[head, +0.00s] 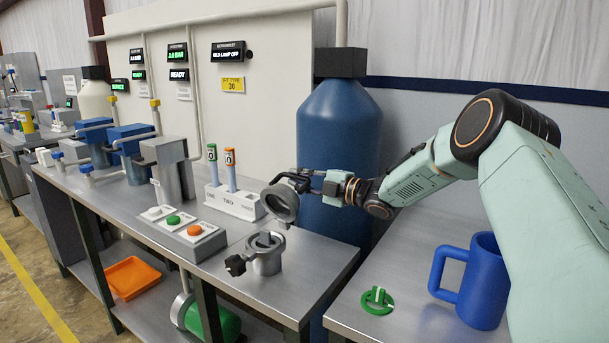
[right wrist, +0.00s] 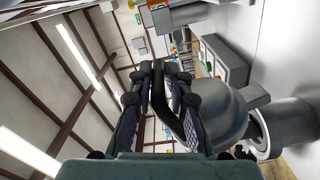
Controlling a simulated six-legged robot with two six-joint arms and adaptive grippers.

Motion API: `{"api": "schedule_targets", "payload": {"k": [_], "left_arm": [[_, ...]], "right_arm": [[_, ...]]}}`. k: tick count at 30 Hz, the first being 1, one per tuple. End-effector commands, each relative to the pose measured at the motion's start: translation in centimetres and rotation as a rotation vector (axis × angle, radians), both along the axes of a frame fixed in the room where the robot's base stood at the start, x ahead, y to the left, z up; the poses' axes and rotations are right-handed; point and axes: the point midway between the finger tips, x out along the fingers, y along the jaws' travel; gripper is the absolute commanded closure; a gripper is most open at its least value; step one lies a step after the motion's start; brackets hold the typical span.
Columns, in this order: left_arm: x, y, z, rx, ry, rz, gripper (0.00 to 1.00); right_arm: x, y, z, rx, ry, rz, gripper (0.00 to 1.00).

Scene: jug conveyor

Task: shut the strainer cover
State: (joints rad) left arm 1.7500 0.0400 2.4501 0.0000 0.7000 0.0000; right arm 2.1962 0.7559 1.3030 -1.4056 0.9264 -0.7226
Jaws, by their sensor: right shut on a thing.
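The strainer cover (head: 281,203) is a grey round cap, tilted up with its hollow side toward the head camera. The strainer body (head: 267,258) is a short grey open cup on the bench's front right part, with a black knob at its left side. The cover stands above and behind the cup, apart from its rim. My right gripper (head: 297,181) is shut on the cover's black handle (right wrist: 160,92), seen between the fingers in the right wrist view. The grey cover (right wrist: 222,112) fills the space right of the fingers there. My left gripper is not in view.
A control box (head: 184,236) with several buttons lies left of the strainer. A white rack (head: 235,202) with two tubes stands behind it. A large blue tank (head: 340,130) stands behind my gripper. A blue mug (head: 484,285) and green disc (head: 377,300) are on the right table.

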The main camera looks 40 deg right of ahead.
Motion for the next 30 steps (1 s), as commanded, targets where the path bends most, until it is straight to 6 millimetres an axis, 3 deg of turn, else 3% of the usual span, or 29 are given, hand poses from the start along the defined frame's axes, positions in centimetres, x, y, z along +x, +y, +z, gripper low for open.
{"api": "schedule_targets", "payload": {"k": [1, 11, 30], "left_arm": [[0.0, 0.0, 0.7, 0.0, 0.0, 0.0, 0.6], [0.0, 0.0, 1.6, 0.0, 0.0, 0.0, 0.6], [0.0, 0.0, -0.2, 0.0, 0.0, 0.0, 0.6]], "right_arm": [[-0.1, 0.4, 1.4, -0.036, -0.031, -0.002, 1.0], [-1.6, 4.1, 2.0, -0.327, -0.147, 0.0, 1.0], [-4.5, 11.2, -0.3, -0.876, -0.368, 0.005, 1.0]]}}
